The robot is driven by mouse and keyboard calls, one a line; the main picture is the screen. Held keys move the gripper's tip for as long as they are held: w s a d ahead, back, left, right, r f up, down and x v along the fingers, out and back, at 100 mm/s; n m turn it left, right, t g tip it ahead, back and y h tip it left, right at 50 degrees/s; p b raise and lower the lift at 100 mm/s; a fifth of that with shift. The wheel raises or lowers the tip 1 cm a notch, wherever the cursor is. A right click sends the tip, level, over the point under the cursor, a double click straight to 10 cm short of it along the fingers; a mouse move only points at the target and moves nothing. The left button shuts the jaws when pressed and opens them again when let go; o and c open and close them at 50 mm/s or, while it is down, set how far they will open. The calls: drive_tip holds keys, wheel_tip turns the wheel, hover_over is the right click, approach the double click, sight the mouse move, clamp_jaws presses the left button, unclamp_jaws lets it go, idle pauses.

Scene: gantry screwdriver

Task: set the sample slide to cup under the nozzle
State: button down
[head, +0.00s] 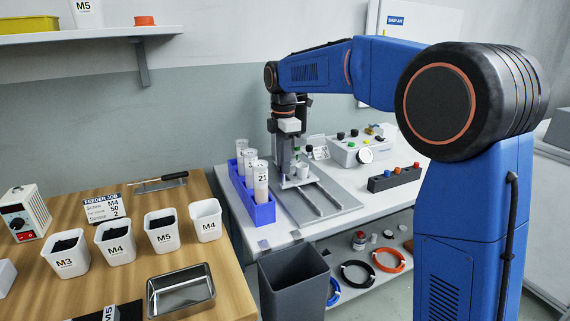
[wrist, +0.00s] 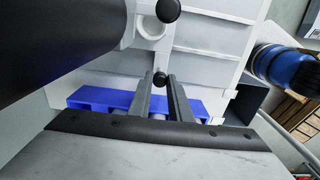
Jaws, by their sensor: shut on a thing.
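The sample slide's pale carriage (head: 299,182) sits on the grey plate with two rails (head: 335,193), at its back end. A small white cup (head: 302,171) stands there. My gripper (head: 283,172) points down beside the screwdriver stand, left of the cup. In the wrist view my gripper (wrist: 160,80) has its two grey fingers on either side of a small black knob (wrist: 160,76), with their tips at it. The finger contact is partly hidden in the head view. The nozzle is not clearly visible behind my wrist.
A blue rack (head: 262,214) with several labelled tubes stands close on the left. A control box (head: 345,151) and a button strip (head: 393,179) are to the right. A grey bin (head: 293,281) stands in front. The front part of the rails is clear.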

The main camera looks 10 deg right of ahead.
drive_tip(key=c, duration=1.6)
unclamp_jaws()
drive_tip(key=shift+s, duration=0.1)
drive_tip(key=s+d, duration=0.4)
drive_tip(key=s, duration=0.7)
wheel_tip(320, 180, up, 18)
drive_tip(key=f, duration=0.1)
drive_tip(key=shift+s+d+f+m+t, duration=0.4)
drive_tip(key=shift+s+d+f+m, duration=1.3)
drive_tip(key=shift+s, duration=0.7)
drive_tip(key=shift+s+d+f+m+t, duration=0.4)
drive_tip(key=shift+s+d+f+m, duration=1.25)
drive_tip(key=shift+s, duration=0.8)
drive_tip(key=shift+s+d+f+m+t, duration=0.4)
drive_tip(key=shift+s+d+f+m, duration=1.25)
drive_tip(key=shift+s, duration=0.75)
drive_tip(key=shift+r+m, duration=0.25)
drive_tip(key=shift+m, duration=0.05)
